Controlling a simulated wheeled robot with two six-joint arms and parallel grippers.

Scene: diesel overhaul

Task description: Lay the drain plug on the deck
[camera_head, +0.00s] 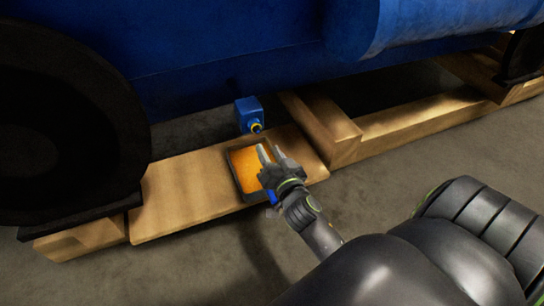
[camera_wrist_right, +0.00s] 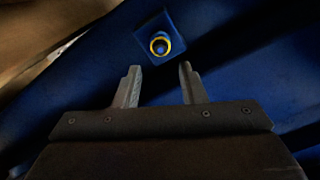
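A blue drain block (camera_head: 249,112) hangs below the blue engine, with a yellow ring (camera_head: 256,127) at its lower end. I cannot tell whether that is the drain plug or an open port. No loose plug is clear. My right gripper (camera_head: 270,151) is open over the tray, below and right of the ring. In the wrist view its fingers (camera_wrist_right: 158,82) are apart, with nothing seen between them. A small blue patch (camera_head: 272,197) beside the gripper is unclear. My left gripper is out of view.
A dark-rimmed tray (camera_head: 240,179) with an orange inside sits on the wooden deck (camera_head: 185,190). A wooden beam (camera_head: 322,126) stands to its right. A large dark wheel (camera_head: 60,125) is at the left. Grey floor (camera_head: 165,275) lies in front.

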